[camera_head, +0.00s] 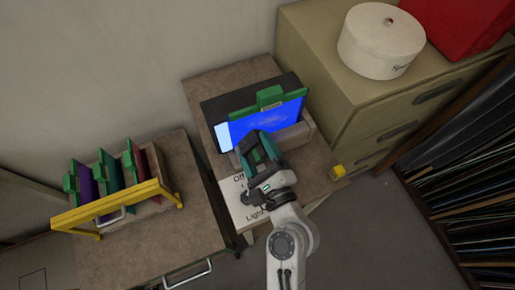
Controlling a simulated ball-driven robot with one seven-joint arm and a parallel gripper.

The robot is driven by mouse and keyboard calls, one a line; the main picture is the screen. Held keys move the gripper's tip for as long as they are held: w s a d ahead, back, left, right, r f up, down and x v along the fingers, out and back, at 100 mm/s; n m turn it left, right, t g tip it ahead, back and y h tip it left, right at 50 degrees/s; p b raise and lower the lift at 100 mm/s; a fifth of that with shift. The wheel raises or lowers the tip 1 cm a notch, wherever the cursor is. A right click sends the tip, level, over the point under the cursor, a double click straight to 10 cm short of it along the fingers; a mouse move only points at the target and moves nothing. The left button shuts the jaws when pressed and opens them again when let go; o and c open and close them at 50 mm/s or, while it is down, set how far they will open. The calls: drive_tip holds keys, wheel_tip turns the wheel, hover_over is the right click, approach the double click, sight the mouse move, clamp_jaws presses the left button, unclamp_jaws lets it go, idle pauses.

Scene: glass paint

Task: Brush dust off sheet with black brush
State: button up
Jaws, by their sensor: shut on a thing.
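The blue sheet (285,114) stands upright, with a green strip and a green grip (269,97) along its top. It is in a holder on the small middle table, with faint paler smudges on its face. My gripper (257,146) is in front of the sheet's lower left part, shut on a dark thing that looks like the black brush. The brush's outline merges with the dark fingers. I cannot tell whether its bristles touch the sheet. My gripper and wrist hide the sheet's lower left part.
A white panel with lettering (238,204) lies below my gripper. Left, a yellow-fronted rack (115,206) holds purple, green and red sheets. Right, a drawer cabinet (370,115) bears a white round box (380,42).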

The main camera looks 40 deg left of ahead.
drive_tip(key=shift+x, duration=0.9)
idle(0.4)
drive_tip(key=shift+w+d+b, duration=0.25)
drive_tip(key=shift+w+d, duration=0.15)
drive_tip(key=shift+w, duration=0.55)
drive_tip(key=shift+w+d+b, duration=0.25)
drive_tip(key=shift+w+d, duration=0.15)
drive_tip(key=shift+w, duration=0.55)
drive_tip(key=shift+w+d+b, duration=0.25)
drive_tip(key=shift+w+d, duration=0.15)
drive_tip(key=shift+w, duration=0.55)
drive_tip(key=shift+w+d+r+b, duration=0.1)
drive_tip(key=shift+w+d+b, duration=0.2)
drive_tip(key=shift+w, duration=0.55)
drive_tip(key=shift+w+d+b, duration=0.15)
drive_tip(key=shift+w+d, duration=0.25)
drive_tip(key=shift+w, duration=0.45)
drive_tip(key=shift+w+d+r+b, duration=0.1)
drive_tip(key=shift+w+d+b, duration=0.2)
drive_tip(key=shift+w, duration=0.55)
drive_tip(key=shift+s+f, duration=0.1)
drive_tip(key=shift+s+a+p, duration=0.25)
drive_tip(key=shift+s+p, duration=0.1)
drive_tip(key=shift+s, duration=0.3)
drive_tip(key=shift+s+a+p, duration=0.3)
drive_tip(key=shift+s+p, duration=0.1)
drive_tip(key=shift+s, duration=0.25)
drive_tip(key=shift+s+a+p, duration=0.25)
drive_tip(key=shift+s+p, duration=0.1)
drive_tip(key=shift+s, duration=0.3)
